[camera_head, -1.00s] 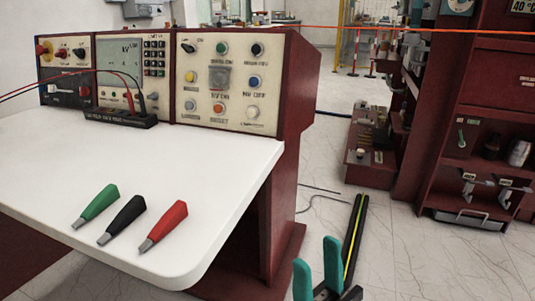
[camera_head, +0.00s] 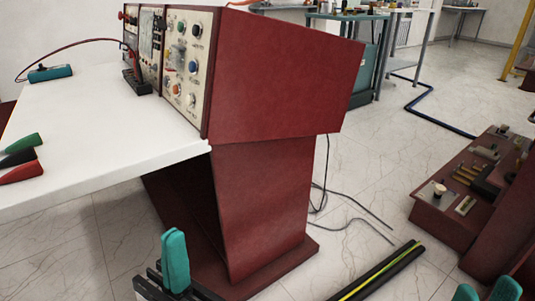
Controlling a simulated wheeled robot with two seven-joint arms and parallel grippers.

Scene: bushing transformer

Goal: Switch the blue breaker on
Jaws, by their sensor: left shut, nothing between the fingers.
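No blue breaker can be made out in this view. A console (camera_head: 270,75) with a dark red side wall shows its cream control panel at a steep angle, and a small blue knob (camera_head: 193,67) sits among the panel's other knobs. My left gripper (camera_head: 175,262) is low in the picture, in front of the console's base, with its teal fingers together and nothing held. My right gripper (camera_head: 487,292) is at the bottom right edge, its two teal fingertips apart and the rest cut off by the frame.
A white tabletop (camera_head: 90,125) juts left from the console, with green, black and red probes at its left edge. A dark red unit with fittings (camera_head: 468,190) stands at right. Black cables and a yellow-striped strip (camera_head: 380,272) lie on the pale floor (camera_head: 375,165) between.

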